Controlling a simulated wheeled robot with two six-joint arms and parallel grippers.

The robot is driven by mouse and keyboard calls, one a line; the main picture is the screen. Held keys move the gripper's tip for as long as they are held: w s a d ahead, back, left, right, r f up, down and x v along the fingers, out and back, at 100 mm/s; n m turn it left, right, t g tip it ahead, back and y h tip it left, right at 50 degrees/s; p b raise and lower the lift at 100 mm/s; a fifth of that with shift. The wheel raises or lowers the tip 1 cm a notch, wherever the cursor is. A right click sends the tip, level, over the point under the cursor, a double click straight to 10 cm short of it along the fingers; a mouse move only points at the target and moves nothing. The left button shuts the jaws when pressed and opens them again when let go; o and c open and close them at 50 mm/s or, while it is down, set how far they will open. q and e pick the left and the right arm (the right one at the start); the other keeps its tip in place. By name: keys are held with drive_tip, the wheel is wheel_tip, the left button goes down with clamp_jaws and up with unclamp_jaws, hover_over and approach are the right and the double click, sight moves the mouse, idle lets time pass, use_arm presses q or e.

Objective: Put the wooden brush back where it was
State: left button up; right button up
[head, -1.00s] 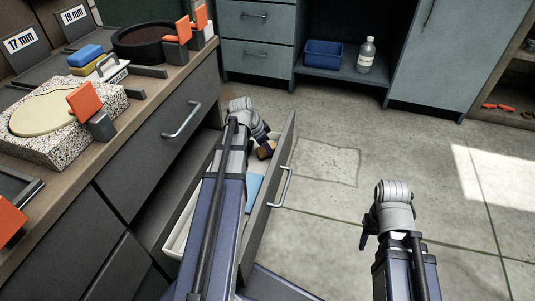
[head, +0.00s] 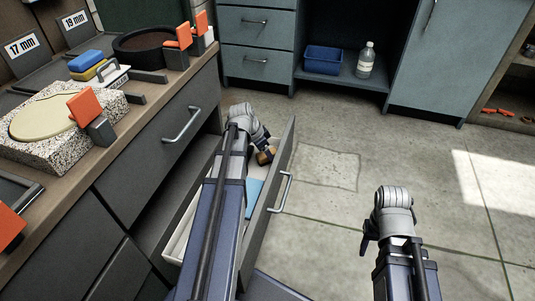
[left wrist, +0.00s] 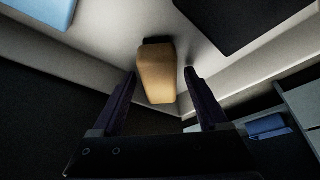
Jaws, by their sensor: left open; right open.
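The wooden brush (head: 265,156), a tan block with a dark end, lies in the open drawer (head: 269,202). In the left wrist view the brush (left wrist: 157,78) is near the drawer's corner, in line with the gap between my open left fingers (left wrist: 160,76). No finger is clearly touching it. In the head view my left gripper (head: 262,140) reaches down into the drawer, and its fingertips are hard to make out. My right gripper (head: 366,243) is open and empty over the floor, away from the drawer.
A blue item (left wrist: 48,11) and a dark item (left wrist: 235,20) also lie in the drawer. The worktop (head: 150,110) holds a stone slab (head: 60,145), sponges and orange-tabbed pieces. A blue bin (head: 322,61) and a bottle (head: 366,60) stand on a far shelf. The floor (head: 330,220) is clear.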

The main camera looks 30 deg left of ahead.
use_arm(q)
drive_tip(key=p+v, duration=1.1)
drive_tip(key=v, duration=0.1)
drive_tip(key=shift+w+r, duration=0.1)
drive_tip(key=shift+r, duration=0.05)
